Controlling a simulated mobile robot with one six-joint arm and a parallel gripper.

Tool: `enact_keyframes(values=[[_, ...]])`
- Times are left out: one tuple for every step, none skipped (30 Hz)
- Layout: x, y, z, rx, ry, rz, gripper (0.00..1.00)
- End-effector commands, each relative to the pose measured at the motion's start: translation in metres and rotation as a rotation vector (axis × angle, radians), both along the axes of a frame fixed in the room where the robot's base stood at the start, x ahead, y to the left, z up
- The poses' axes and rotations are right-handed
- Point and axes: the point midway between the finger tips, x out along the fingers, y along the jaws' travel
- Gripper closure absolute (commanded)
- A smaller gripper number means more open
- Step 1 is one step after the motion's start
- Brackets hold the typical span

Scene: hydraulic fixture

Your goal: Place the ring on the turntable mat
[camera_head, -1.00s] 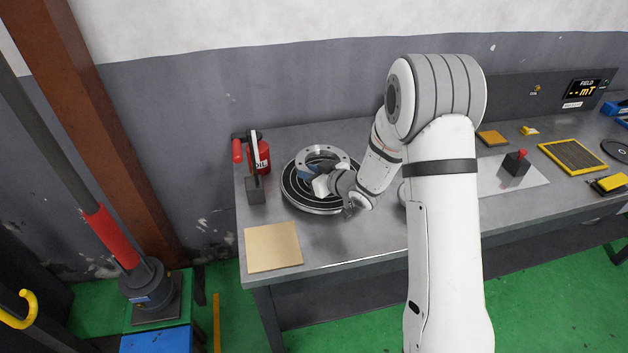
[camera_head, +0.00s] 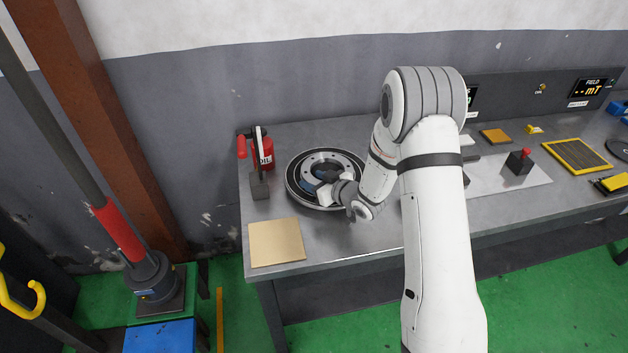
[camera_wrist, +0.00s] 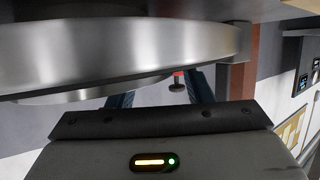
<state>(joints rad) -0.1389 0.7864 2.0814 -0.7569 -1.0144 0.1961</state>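The ring (camera_head: 320,157) is a flat grey metal flange with holes. It lies level over the round black turntable mat (camera_head: 291,181), roughly centred and slightly toward the back. I cannot tell whether its underside touches the mat. My gripper (camera_head: 322,180) is at the ring's front left edge, with blue fingers at the rim and inside the opening. In the wrist view my gripper (camera_wrist: 160,100) shows two fingers standing apart, their tips hidden behind curved metal. The large curved metal rim there looks like the turntable (camera_wrist: 130,48). Whether the fingers press on the ring is not visible.
A red OIL can (camera_head: 264,153) and a grey tool with a red handle (camera_head: 259,185) stand left of the turntable. A tan square pad (camera_head: 276,243) lies at the front left. My arm hides part of the bench right of the turntable.

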Motion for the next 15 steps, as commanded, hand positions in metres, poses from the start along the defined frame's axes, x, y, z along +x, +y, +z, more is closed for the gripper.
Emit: enact_keyframes(values=[[0.0, 0.0, 0.0, 0.0, 0.0, 0.0, 0.54], [0.0, 0.0, 0.0, 0.0, 0.0, 0.0, 0.54], [0.0, 0.0, 0.0, 0.0, 0.0, 0.0, 0.54], [0.0, 0.0, 0.0, 0.0, 0.0, 0.0, 0.54], [0.0, 0.0, 0.0, 0.0, 0.0, 0.0, 0.54], [0.0, -0.001, 0.0, 0.0, 0.0, -0.001, 0.54], [-0.001, -0.002, 0.001, 0.0, 0.0, -0.001, 0.54], [-0.002, -0.003, 0.001, 0.0, 0.0, -0.002, 0.54], [-0.004, -0.006, 0.002, 0.0, 0.0, -0.003, 0.54], [-0.006, -0.009, 0.004, 0.0, -0.001, -0.003, 0.54], [-0.008, -0.012, 0.005, 0.0, -0.001, -0.004, 0.54], [-0.013, -0.016, 0.006, 0.0, 0.0, -0.004, 0.54], [-0.017, -0.02, 0.009, 0.0, -0.002, -0.004, 0.54], [-0.021, -0.024, 0.01, 0.0, 0.0, -0.004, 0.54], [-0.026, -0.031, 0.014, 0.001, -0.002, -0.006, 0.54]])
